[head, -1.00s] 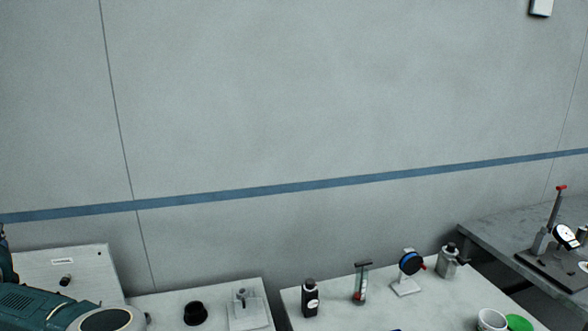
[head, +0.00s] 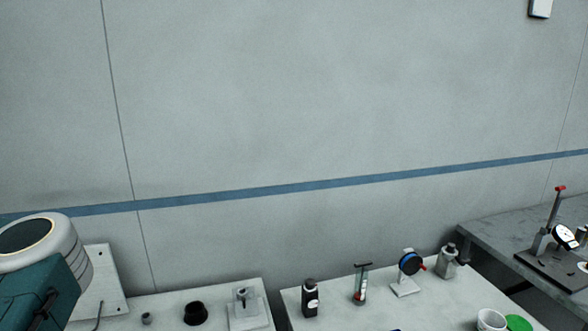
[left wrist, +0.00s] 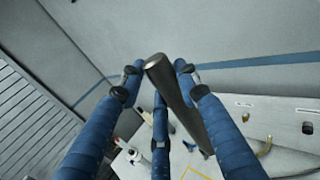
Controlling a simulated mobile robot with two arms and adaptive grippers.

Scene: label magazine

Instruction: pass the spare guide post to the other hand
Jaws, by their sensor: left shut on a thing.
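The guide post is a dark grey round bar (left wrist: 180,100) in the left wrist view. It slants between the blue fingers of my left gripper (left wrist: 157,71), with one rounded end at the fingertips and the other toward the lower right. The left gripper is shut on it, and the post is off any surface as far as this view shows. In the head view only my left arm shows at the lower left; its gripper and the post are out of that picture. My right gripper is in neither view.
A pale bench carries a black knob (head: 195,313), a fixture block (head: 246,311), a dark bottle (head: 310,299), a blue-disc stand (head: 408,266), a metal bottle (head: 449,261) and a white cup (head: 491,320). A dial gauge (head: 565,236) stands at right.

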